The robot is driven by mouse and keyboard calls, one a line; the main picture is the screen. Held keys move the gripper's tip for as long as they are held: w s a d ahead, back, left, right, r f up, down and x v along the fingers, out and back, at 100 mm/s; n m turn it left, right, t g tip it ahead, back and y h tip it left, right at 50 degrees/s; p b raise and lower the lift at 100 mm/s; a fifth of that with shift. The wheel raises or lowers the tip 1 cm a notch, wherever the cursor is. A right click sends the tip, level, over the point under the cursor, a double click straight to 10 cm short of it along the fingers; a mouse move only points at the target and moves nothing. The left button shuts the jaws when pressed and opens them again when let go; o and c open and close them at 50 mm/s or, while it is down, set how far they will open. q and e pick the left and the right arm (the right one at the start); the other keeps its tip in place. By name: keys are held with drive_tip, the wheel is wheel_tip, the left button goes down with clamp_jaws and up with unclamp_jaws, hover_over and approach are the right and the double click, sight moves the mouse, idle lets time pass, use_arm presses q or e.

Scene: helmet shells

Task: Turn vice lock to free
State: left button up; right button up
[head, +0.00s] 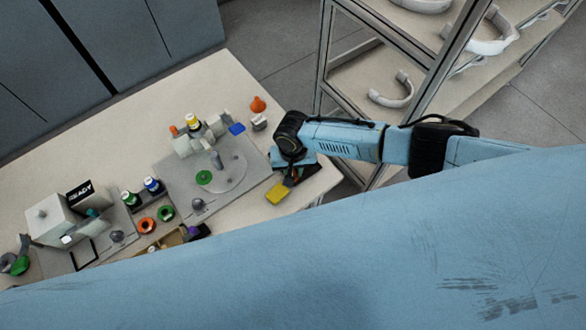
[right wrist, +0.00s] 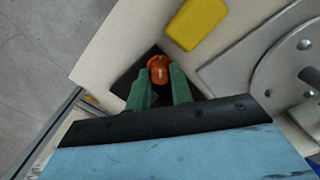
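My right gripper (head: 289,181) reaches down over the right end of the bench, beside a dark pad. In the right wrist view its two green fingers (right wrist: 160,80) stand on either side of a small orange piece (right wrist: 159,70) with a white mark. I cannot tell whether they press on it. The piece is over the dark pad (right wrist: 134,70). No part is clearly readable as the vice lock. A pale fixture (head: 187,146) with a small orange part stands at the back of a grey plate (head: 237,184). My left gripper is not in view.
A yellow block (head: 277,193) lies near the right gripper and also shows in the right wrist view (right wrist: 196,22). The plate holds a round disc with an upright grey post (head: 216,160). A READY sign (head: 79,194) and several jars and rings stand left. A shelf rack (head: 432,75) stands behind right.

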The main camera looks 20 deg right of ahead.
clamp_jaws()
drive_tip(key=shift+n, duration=0.3)
drive_tip(key=n, duration=0.2)
drive_tip(key=shift+n+p, duration=0.3)
drive_tip(key=shift+p, duration=0.05)
drive_tip(key=n, duration=0.4)
drive_tip(key=shift+n, duration=0.3)
drive_tip(key=n, duration=0.5)
drive_tip(key=shift+n, duration=2.5)
